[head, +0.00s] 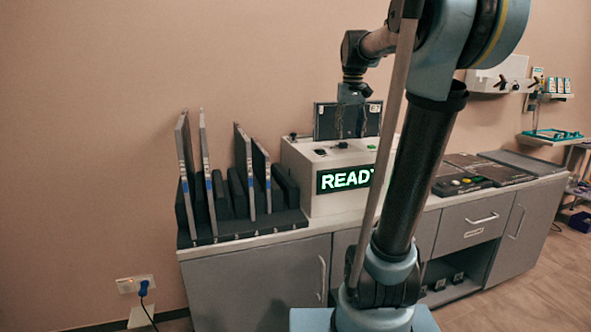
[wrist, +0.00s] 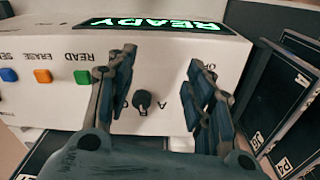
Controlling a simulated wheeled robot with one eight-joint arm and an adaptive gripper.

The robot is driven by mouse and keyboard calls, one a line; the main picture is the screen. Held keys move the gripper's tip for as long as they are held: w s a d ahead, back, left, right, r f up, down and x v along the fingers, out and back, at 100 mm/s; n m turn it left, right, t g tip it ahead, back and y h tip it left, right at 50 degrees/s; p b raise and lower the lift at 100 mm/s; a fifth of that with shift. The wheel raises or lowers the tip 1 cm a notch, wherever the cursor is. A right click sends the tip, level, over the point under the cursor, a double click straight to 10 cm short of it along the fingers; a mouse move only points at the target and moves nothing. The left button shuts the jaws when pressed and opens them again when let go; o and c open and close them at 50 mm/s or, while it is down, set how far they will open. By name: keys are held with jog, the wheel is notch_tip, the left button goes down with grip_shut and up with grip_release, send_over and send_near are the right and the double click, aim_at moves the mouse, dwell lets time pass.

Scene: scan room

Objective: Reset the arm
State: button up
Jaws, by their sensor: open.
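My gripper (head: 351,125) hangs from my raised arm, fingers down, above the white reader box (head: 307,180) on the counter. The wrist view shows my gripper (wrist: 160,88) with its two dark fingers spread apart and nothing between them. A black knob (wrist: 142,99) shows between the fingers. A dark upright panel (head: 325,122) stands at the box's top, partly behind my gripper. My arm hides part of the box.
A black rack (head: 240,229) left of the box holds several upright plates (head: 185,160).

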jog(key=s+f+m+t, duration=0.1)
jog(key=s+f, duration=2.4)
jog(key=f, duration=0.3)
jog(key=shift+t, duration=0.3)
jog(key=shift+f, duration=0.1)
jog(key=shift+w+f, duration=0.2)
jog(key=shift+w, duration=0.25)
